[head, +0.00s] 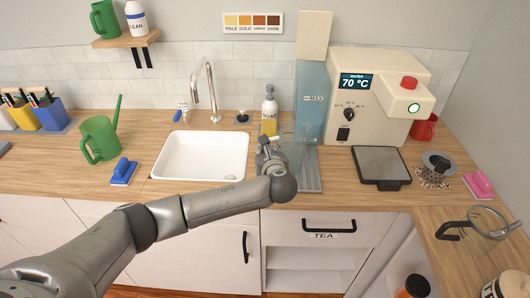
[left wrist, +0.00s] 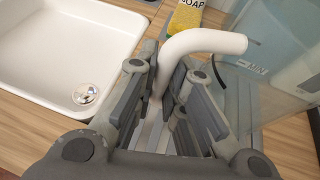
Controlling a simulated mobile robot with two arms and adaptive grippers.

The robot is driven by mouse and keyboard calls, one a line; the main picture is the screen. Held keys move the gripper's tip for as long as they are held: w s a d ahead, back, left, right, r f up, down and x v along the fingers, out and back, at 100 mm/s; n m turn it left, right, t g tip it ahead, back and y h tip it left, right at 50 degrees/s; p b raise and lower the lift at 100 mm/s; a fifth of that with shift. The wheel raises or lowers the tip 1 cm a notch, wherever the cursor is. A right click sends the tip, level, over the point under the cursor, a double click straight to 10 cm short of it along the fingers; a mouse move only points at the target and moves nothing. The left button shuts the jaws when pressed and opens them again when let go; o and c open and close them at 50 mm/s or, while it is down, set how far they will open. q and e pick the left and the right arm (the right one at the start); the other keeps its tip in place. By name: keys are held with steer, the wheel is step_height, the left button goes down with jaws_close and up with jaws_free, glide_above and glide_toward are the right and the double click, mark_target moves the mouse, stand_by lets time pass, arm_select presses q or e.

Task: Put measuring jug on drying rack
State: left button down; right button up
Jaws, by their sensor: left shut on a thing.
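The measuring jug (head: 294,152) is clear and hard to make out in the head view, just right of my left gripper (head: 268,150). In the left wrist view my left gripper (left wrist: 172,105) is shut on the jug's white curved handle (left wrist: 205,42). The clear jug body (left wrist: 262,88) is to the right of the fingers there. The drying rack (head: 310,178) is a grey ribbed strip on the counter, right of the sink. The jug is at or over the rack's left side; I cannot tell whether it touches it. My right gripper is out of view.
The white sink (head: 203,156) lies to the left and a soap bottle (head: 269,112) stands behind. The tall blue water tank (head: 310,95) and cream machine (head: 368,95) stand behind and right. A glass carafe (head: 490,224) is at the right front.

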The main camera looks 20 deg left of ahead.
arm_select(q)
steer(key=shift+f, duration=0.15)
steer(key=c, duration=1.5)
jaws_free()
steer(key=shift+r, duration=0.2)
steer(key=b+v, duration=0.1)
steer(key=v, duration=1.1)
